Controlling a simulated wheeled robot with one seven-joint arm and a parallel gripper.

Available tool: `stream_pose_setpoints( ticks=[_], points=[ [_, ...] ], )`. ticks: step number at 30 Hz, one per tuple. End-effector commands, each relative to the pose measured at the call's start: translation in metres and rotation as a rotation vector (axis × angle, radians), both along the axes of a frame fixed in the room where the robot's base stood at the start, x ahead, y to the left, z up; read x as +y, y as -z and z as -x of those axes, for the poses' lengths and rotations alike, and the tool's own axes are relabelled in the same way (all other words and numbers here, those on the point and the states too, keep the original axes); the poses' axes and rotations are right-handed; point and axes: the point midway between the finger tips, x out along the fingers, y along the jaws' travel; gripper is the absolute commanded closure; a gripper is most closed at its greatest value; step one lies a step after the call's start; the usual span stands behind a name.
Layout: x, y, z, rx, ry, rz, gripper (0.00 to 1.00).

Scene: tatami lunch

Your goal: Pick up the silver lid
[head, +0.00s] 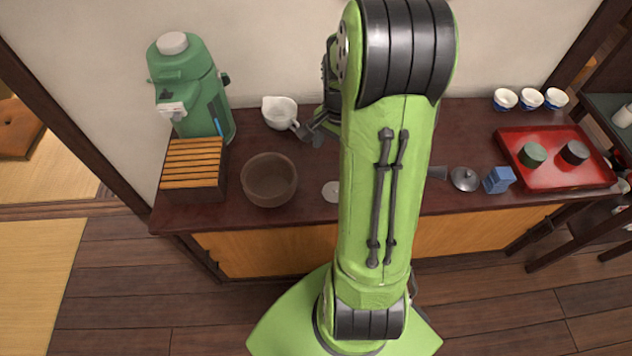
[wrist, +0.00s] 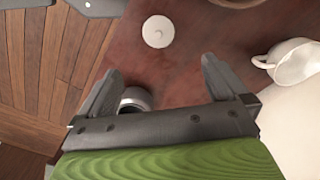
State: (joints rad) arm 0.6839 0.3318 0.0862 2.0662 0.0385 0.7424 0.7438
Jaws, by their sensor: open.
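The silver lid (head: 465,178), a round grey metal lid with a small knob, lies on the dark red-brown counter (head: 445,120), right of my arm in the head view. I do not see it in the wrist view. My gripper (wrist: 160,68) is open and empty, its fingers spread above the counter. It shows partly in the head view (head: 310,132), left of the arm and well apart from the silver lid. A pale round lid with a knob (wrist: 158,31) lies beyond the fingertips; it also shows in the head view (head: 331,191).
A white spouted pot (head: 280,112), a brown bowl (head: 269,180) and a green dispenser (head: 185,85) stand left. A grey round vessel (wrist: 135,100) is near the left finger. A blue box (head: 498,180) stands beside the silver lid; a red tray (head: 555,180) lies farther right.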

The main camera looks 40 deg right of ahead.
Motion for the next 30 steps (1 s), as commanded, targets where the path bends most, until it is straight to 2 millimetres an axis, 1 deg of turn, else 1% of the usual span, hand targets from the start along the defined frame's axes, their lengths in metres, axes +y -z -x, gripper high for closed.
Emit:
stream_pose_setpoints(
  ticks=[2,4,9,12,15,20,24,26,28,30],
  points=[
    [-0.002,0.010,0.001,0.005,0.012,-0.004,0.00],
    [-0.002,0.024,0.001,0.005,0.011,-0.004,0.00],
    [-0.001,0.070,0.001,0.006,0.007,-0.005,0.00],
    [-0.001,0.092,0.001,0.005,0.006,-0.005,0.00],
    [-0.001,0.104,0.001,0.004,0.006,-0.002,0.00],
    [-0.002,0.119,0.001,0.003,0.006,-0.003,0.00],
    [-0.002,0.147,0.001,0.004,0.006,-0.004,0.00],
    [-0.002,0.157,0.001,0.004,0.005,-0.004,0.00],
    [-0.002,0.160,0.001,0.003,0.005,-0.003,0.00],
    [-0.003,0.159,0.000,0.001,0.005,-0.001,0.00]
  ],
)
